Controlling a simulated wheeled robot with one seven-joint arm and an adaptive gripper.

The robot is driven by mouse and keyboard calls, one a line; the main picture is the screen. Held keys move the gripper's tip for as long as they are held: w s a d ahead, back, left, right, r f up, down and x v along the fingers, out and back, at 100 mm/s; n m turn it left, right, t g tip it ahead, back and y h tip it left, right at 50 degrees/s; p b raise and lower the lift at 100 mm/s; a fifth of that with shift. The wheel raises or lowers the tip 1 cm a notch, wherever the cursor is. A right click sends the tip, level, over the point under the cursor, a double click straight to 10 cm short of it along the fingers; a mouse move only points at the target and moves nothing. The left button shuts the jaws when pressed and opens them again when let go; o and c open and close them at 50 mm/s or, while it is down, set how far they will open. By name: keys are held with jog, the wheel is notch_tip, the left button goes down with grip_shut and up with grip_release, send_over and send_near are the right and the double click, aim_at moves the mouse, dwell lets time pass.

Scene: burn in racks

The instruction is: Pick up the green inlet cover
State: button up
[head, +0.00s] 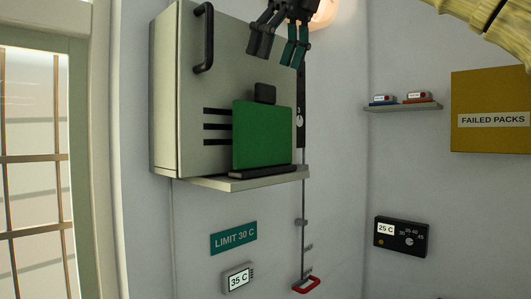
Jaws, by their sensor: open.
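The green inlet cover (262,136) is a flat green panel standing upright on a small shelf (240,183) at the front of a grey cabinet. A black knob (265,93) shows at its top edge. The cover hides part of the black vent slots (215,126) to its left. My gripper (278,58) is at the top of the head view, above the cover and apart from it. Its fingers point down, are open and hold nothing.
The grey cabinet (190,60) has a black handle (204,38). A thin rod (304,200) with a red handle (307,285) runs down to the right of the cover. A wall shelf (403,107), a yellow FAILED PACKS box (490,95) and a black control box (401,237) are farther right.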

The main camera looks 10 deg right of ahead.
aim_at(269, 88)
jog(key=shift+g, duration=0.3)
jog(key=w+f, duration=0.1)
jog(key=w, duration=0.1)
jog(key=w+f+p, duration=0.1)
jog(key=w+f, duration=0.1)
jog(key=w, duration=0.1)
jog(key=w+f+p, duration=0.1)
jog(key=w, duration=0.1)
jog(key=shift+w+a+f, duration=0.1)
jog(key=shift+w+f, duration=0.05)
jog(key=shift+f, duration=0.25)
jog(key=shift+s+f+p, duration=0.35)
jog(key=shift+s+f, duration=0.1)
jog(key=shift+s, duration=0.3)
jog(key=shift+s+f, duration=0.1)
jog(key=shift+s, duration=0.1)
jog(key=shift+w+a+f, duration=0.2)
jog(key=shift+w+a, duration=0.2)
jog(key=shift+a, duration=0.15)
jog(key=shift+d, duration=0.1)
jog(key=shift+c, duration=0.2)
jog(key=shift+s+d, duration=0.1)
jog(key=shift+d, duration=0.1)
jog(key=c, duration=0.7)
jog(key=shift+a+r, duration=0.1)
grip_shut()
